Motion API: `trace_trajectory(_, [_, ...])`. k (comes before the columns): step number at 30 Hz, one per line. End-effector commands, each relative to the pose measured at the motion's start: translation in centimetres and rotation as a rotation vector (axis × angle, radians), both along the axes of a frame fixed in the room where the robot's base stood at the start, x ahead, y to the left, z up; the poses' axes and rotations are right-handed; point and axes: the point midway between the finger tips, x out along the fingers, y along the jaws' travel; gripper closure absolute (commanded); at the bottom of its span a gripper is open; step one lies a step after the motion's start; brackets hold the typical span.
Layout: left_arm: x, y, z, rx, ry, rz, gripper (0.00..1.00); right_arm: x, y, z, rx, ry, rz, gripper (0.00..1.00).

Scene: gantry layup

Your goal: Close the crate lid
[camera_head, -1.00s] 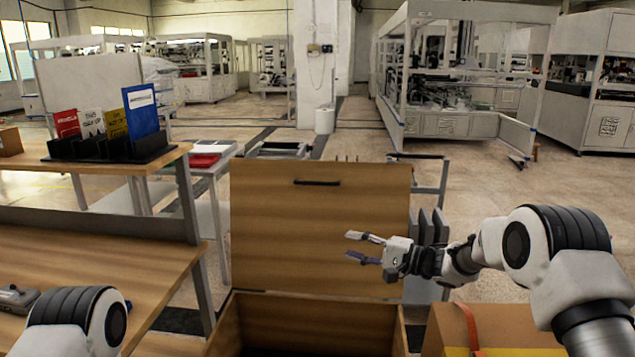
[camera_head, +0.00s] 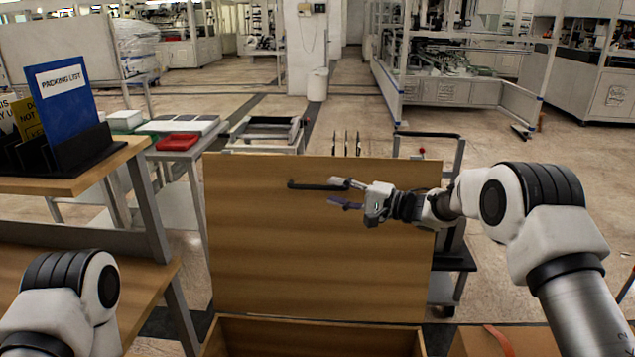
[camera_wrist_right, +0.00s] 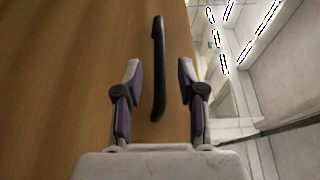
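The wooden crate (camera_head: 320,340) stands at the bottom centre of the head view, its inside mostly out of frame. Its lid (camera_head: 310,255) stands upright, open, with a dark bar handle (camera_head: 318,186) near its top edge. My right gripper (camera_head: 342,194) is open at the handle's right end. In the right wrist view, the handle (camera_wrist_right: 158,75) lies between the two open fingers (camera_wrist_right: 158,75) and extends beyond their tips; I cannot tell whether they touch it. My left arm shows at the lower left, but its gripper is out of view.
A wooden bench (camera_head: 90,172) with a black file rack (camera_head: 75,160) and a blue packing list folder (camera_head: 66,100) is at left. A red item (camera_head: 178,142) lies on a table behind. A dark-framed cart (camera_head: 455,258) stands behind the lid at right.

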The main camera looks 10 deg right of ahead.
Motion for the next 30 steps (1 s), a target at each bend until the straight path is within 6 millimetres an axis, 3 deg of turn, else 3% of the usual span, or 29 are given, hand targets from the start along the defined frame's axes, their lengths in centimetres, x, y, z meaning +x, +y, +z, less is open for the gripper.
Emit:
trace_trajectory(7, [0.0,0.0,0.5,0.0,-0.001,0.0,0.22,2.5,3.8,-0.1,-0.001,0.0,0.002,0.61])
trace_trajectory(16, [0.0,0.0,0.5,0.0,-0.001,0.0,0.22,3.0,4.4,-0.1,0.001,0.001,-0.001,0.61])
trace_trajectory(17, [0.0,0.0,0.5,0.0,-0.001,0.0,0.22,3.0,4.4,-0.1,0.001,0.001,-0.001,0.64])
trace_trajectory(20, [0.0,0.0,0.5,0.0,-0.001,0.0,0.22,3.0,4.4,-0.1,0.001,0.001,0.0,1.0])
trace_trajectory(30, [0.1,0.0,0.6,0.0,-0.001,0.0,0.22,2.7,4.5,0.0,0.0,-0.006,-0.001,1.0])
